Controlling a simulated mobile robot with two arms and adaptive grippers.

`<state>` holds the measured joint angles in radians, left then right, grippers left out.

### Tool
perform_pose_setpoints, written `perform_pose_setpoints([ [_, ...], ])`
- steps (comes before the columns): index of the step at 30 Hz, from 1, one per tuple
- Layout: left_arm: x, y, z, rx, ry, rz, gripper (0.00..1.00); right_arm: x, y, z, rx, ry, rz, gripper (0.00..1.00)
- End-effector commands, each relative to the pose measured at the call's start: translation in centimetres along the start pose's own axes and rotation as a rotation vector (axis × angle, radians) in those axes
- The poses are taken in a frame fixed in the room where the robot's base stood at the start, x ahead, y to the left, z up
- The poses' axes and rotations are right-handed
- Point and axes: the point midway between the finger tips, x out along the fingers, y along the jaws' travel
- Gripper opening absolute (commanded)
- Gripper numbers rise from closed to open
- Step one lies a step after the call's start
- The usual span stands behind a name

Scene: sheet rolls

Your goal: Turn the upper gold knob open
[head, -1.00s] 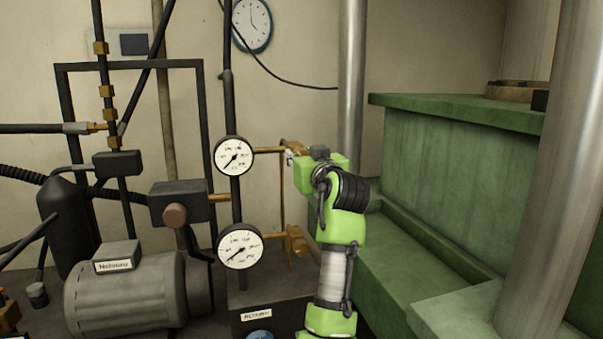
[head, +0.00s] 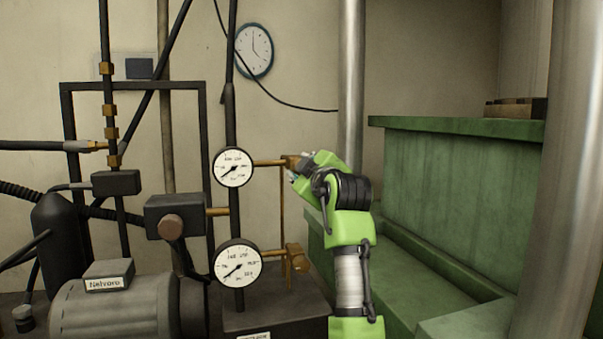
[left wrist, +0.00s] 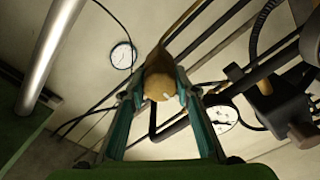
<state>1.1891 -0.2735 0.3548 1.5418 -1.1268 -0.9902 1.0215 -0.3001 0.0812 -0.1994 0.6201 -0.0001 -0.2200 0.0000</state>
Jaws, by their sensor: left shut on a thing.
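The upper gold knob (head: 293,162) sits at the end of a brass pipe, right of the upper gauge (head: 233,167). In the left wrist view the knob (left wrist: 159,85) is a rounded gold end between two teal fingers. My left gripper (head: 301,172) is shut on it, with a finger on each side (left wrist: 160,92). In the head view my green wrist hides part of the knob. A lower gold knob (head: 297,258) stands below, beside the lower gauge (head: 237,263), with nothing on it. My right gripper is not in view.
A green press body (head: 450,200) and a steel column (head: 351,70) stand right of and behind my arm. A grey motor (head: 125,305), black pipes and a dark valve box (head: 175,215) fill the left. A clock (head: 254,50) hangs on the wall.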

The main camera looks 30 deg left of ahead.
Motion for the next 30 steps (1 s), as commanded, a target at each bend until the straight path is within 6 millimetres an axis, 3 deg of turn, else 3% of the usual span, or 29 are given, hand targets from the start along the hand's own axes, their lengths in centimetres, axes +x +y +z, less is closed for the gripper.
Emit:
perform_pose_setpoints([
  [21, 0.0, -0.01, -0.03, -0.079, 0.0, 0.0, 0.07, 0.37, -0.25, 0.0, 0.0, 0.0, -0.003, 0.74],
  [22, 0.0, -0.01, -0.02, -0.079, 0.0, 0.0, 0.31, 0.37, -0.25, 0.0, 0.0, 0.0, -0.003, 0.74],
  [24, 0.0, -0.01, -0.02, -0.079, 0.0, 0.0, 0.46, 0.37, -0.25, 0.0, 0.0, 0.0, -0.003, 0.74],
  [30, 0.0, -0.01, -0.02, -0.078, 0.0, 0.0, 0.46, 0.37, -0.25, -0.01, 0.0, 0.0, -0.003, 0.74],
])
